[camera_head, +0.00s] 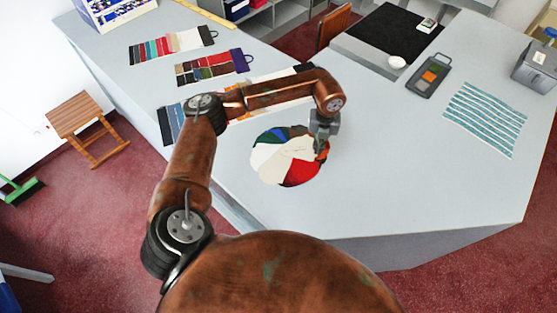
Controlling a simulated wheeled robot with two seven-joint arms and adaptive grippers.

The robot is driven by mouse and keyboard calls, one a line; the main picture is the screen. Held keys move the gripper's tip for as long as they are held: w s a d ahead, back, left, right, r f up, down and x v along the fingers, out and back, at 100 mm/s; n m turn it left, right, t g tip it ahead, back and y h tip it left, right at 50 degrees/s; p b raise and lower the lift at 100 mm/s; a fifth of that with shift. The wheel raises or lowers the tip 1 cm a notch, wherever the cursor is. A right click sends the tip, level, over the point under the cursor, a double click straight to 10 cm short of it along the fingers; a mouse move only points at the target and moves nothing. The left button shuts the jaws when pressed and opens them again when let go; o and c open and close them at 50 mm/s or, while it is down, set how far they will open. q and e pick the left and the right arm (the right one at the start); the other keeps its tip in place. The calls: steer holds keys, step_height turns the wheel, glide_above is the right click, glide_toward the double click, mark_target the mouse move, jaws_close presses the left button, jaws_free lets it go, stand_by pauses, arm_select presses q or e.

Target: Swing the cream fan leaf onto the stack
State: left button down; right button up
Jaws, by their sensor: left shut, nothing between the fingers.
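A round fan of coloured fabric leaves lies flat on the grey counter (400,190). Its cream leaf (266,163) spreads over the left side, with blue and green leaves behind it, a red leaf (303,173) at the front right and some orange at the right edge. I cannot tell which leaves form the stack. My left gripper (320,152) is shut and empty, pointing down at the right edge of the fan. It hides part of that edge, and I cannot tell whether it touches the leaves. My right gripper is not in view.
Several swatch cards, one a striped card (172,46), lie at the back left, partly behind my arm. The counter right of the fan is clear.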

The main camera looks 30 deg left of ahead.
arm_select(q)
steer(key=shift+w+a+n, duration=0.15)
steer(key=shift+w+n, duration=0.05)
steer(key=shift+n, duration=0.1)
steer(key=shift+s+d+r+p, duration=0.25)
steer(key=shift+r+p, duration=0.25)
steer(key=shift+r, duration=0.05)
step_height(320, 180, up, 7)
steer(key=p, duration=0.3)
steer(key=shift+p, duration=0.4)
